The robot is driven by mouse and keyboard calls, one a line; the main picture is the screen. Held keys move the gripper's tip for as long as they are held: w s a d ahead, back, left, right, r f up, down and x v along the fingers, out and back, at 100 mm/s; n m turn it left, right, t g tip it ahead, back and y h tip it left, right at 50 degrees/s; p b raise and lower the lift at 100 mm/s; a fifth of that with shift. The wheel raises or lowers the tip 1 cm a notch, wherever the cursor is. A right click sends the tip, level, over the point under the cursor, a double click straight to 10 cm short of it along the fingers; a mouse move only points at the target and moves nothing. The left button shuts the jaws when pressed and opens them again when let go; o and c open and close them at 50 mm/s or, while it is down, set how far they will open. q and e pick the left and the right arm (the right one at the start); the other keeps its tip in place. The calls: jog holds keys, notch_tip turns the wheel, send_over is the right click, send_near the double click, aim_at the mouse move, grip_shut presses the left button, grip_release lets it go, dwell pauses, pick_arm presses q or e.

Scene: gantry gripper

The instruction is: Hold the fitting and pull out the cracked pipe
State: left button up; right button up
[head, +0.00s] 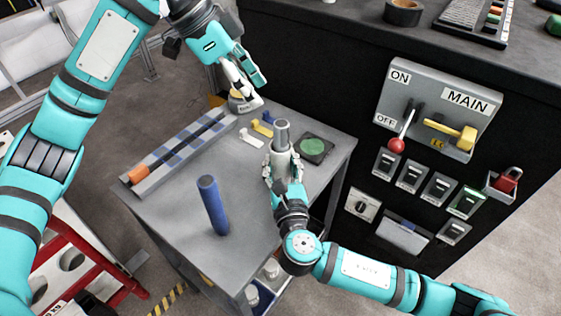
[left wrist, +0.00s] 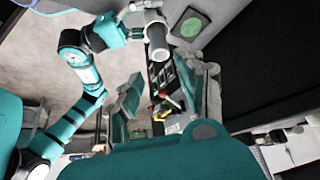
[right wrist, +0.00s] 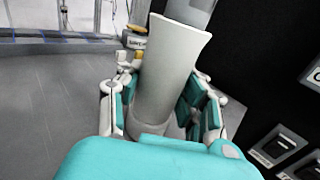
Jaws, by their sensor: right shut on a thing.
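The pale fitting (head: 281,160) stands upright near the table's right side. It is a flared white tube in the right wrist view (right wrist: 168,75). A grey pipe (head: 282,133) sticks up from its top, and its lower end also shows in the right wrist view (right wrist: 192,10). I cannot make out a crack. My right gripper (head: 283,172) is shut around the fitting, one finger on each side. My left gripper (head: 252,88) is above the table's far edge, up and left of the pipe, apart from it and empty. Its fingers are spread in the left wrist view (left wrist: 168,98).
A blue pipe (head: 212,205) stands upright on the table's front. A long tray (head: 190,150) lies at left. Small yellow (head: 262,128) and white (head: 250,139) pieces and a green-disc pad (head: 314,148) lie near the fitting. A dark switch cabinet (head: 345,100) stands at right.

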aim_at(280, 123)
pick_arm(q)
jog(key=o, duration=0.3)
jog(key=shift+d, duration=0.2)
pick_arm(e)
jog(key=shift+c, duration=0.4)
pick_arm(q)
jog(key=shift+o, duration=0.4)
jog(key=d+y, duration=0.1)
jog(key=d+m+y, duration=0.1)
jog(key=d, duration=0.1)
jog(key=d+g+y, duration=0.1)
jog(key=y, duration=0.1)
jog(key=shift+w+d+m, duration=0.2)
jog(key=shift+w+m, duration=0.05)
jog(key=shift+m, duration=0.15)
jog(key=shift+w+d+y, duration=0.1)
jog(key=shift+d+y, duration=0.2)
jog(key=shift+y, duration=0.4)
jog(key=shift+a+f, duration=0.1)
jog(key=shift+f, duration=0.3)
notch_tip(280, 123, down, 11)
jog(key=shift+c, duration=0.3)
grip_shut()
jog(key=shift+r, duration=0.1)
